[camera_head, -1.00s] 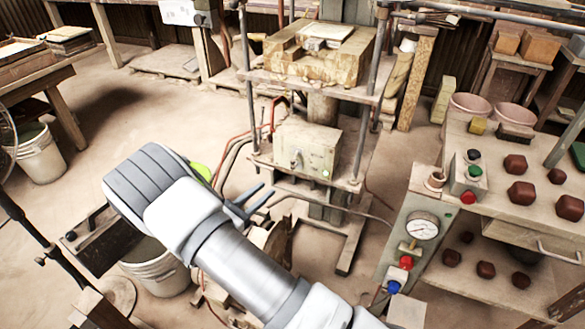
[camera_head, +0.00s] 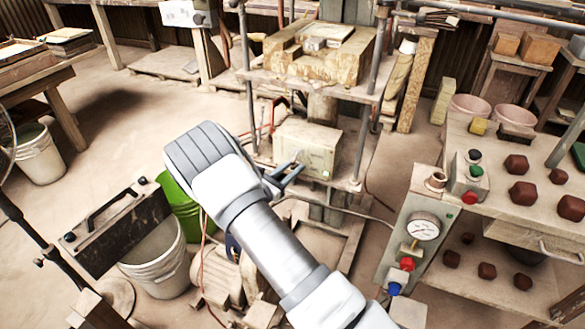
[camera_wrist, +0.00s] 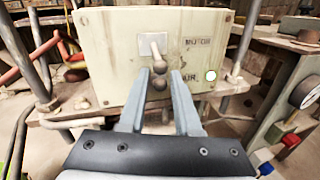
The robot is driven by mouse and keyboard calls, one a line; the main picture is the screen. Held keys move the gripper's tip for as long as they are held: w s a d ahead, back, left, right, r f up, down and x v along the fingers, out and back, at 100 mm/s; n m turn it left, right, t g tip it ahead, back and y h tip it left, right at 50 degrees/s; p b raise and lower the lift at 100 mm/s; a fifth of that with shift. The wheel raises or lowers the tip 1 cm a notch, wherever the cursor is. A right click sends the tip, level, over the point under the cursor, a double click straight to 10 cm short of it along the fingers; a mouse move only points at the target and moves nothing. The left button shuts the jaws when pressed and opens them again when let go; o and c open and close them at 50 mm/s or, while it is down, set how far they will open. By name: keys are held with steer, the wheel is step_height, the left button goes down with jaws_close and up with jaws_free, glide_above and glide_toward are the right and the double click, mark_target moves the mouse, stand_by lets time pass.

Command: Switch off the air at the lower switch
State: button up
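The pale switch box (camera_head: 310,146) is mounted on the press frame, below the press table. In the wrist view the box (camera_wrist: 110,45) faces me. Its upper lever (camera_wrist: 154,46), beside the word MOTOR, points down and ends in a dark ball. A second dark ball (camera_wrist: 159,84), of the lower switch, sits just below it; its lever and plate are hidden. The lower label is partly covered by a finger. My gripper (camera_wrist: 159,76) is open, with one finger on each side of the balls. Contact cannot be told. It also shows in the head view (camera_head: 287,173).
A small lit lamp (camera_wrist: 211,76) is on the box's lower right. Press rods (camera_head: 362,135) and red hoses (camera_wrist: 40,50) flank the box. A gauge panel (camera_head: 409,245) with red and blue knobs stands right. A green bucket (camera_head: 180,205) and a white bucket (camera_head: 160,262) stand left.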

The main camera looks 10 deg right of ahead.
jaws_close()
steer(key=shift+f+b, duration=0.2)
steer(key=shift+b, duration=0.15)
steer(key=f+t+h+b, duration=0.1)
steer(key=b, duration=0.1)
steer(key=shift+s+a+b, duration=0.1)
steer(key=shift+b, duration=0.3)
steer(key=m+h+b, duration=0.1)
steer(key=b, duration=0.2)
steer(key=f+m+t+h+b, duration=0.1)
steer(key=h+b, duration=0.1)
steer(key=b, duration=0.1)
steer(key=f+t+h+b, duration=0.1)
steer(key=h+b, duration=0.1)
steer(key=shift+m+b, duration=0.4)
steer(key=shift+m+h+b, duration=0.6)
steer(key=shift+h+b, duration=0.4)
steer(key=shift+b, duration=0.1)
steer(key=shift+m+h+b, duration=0.3)
steer(key=shift+h+b, duration=0.1)
steer(key=shift+h, duration=0.4)
